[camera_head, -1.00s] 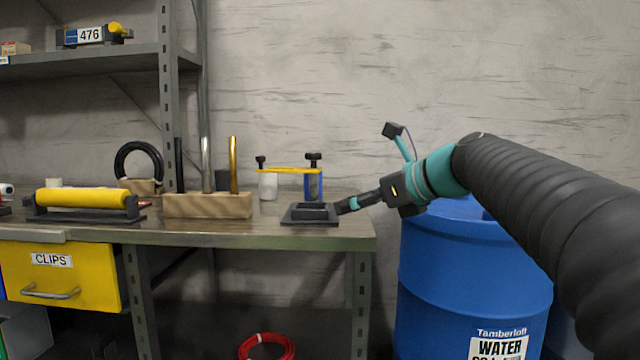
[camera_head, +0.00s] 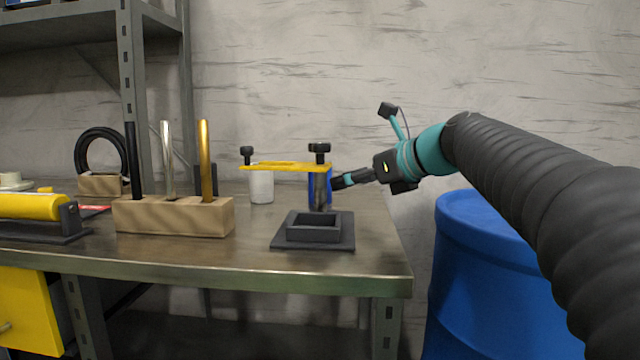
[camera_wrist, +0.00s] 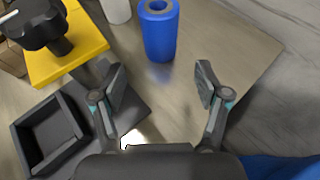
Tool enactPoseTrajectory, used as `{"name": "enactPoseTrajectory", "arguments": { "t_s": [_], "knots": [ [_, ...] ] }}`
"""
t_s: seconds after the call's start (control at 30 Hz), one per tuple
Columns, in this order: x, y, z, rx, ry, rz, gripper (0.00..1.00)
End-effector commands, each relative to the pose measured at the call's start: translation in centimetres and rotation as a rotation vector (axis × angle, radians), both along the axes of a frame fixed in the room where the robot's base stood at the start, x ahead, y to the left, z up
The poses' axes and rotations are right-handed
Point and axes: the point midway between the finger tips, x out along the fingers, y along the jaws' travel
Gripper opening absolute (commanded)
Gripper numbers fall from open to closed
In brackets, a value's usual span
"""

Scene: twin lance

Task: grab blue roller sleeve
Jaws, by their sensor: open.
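The blue roller sleeve (camera_wrist: 160,32) stands upright on the table at the top of the wrist view, its open top showing. In the head view the blue sleeve (camera_head: 312,190) is partly hidden behind a grey part and below a yellow bar. My gripper (camera_wrist: 161,75) is open and empty. Its two fingers are spread on either side of the line to the sleeve, which stands just beyond the fingertips, apart from them. In the head view my gripper (camera_head: 338,181) reaches in from the right at the sleeve's height.
A yellow bar (camera_head: 285,166) with black knobs and a black square tray (camera_head: 312,235) are close left of my gripper in the wrist view. A white sleeve (camera_head: 261,187) stands beside the blue one. A wooden block (camera_head: 172,216) holds rods. A blue barrel (camera_head: 480,270) stands right of the table.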

Motion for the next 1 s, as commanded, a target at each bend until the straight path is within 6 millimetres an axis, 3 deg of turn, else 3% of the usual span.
{"name": "enactPoseTrajectory", "arguments": {
  "t_s": [0.3,0.77,1.0],
  "knots": [
    [3.6,4.0,0.0,0.001,0.001,0.003,0.75],
    [5.9,6.9,-0.1,-0.001,0.001,0.005,0.75],
    [7.6,8.6,-1.2,0.001,-0.001,0.003,0.75]
  ]
}}
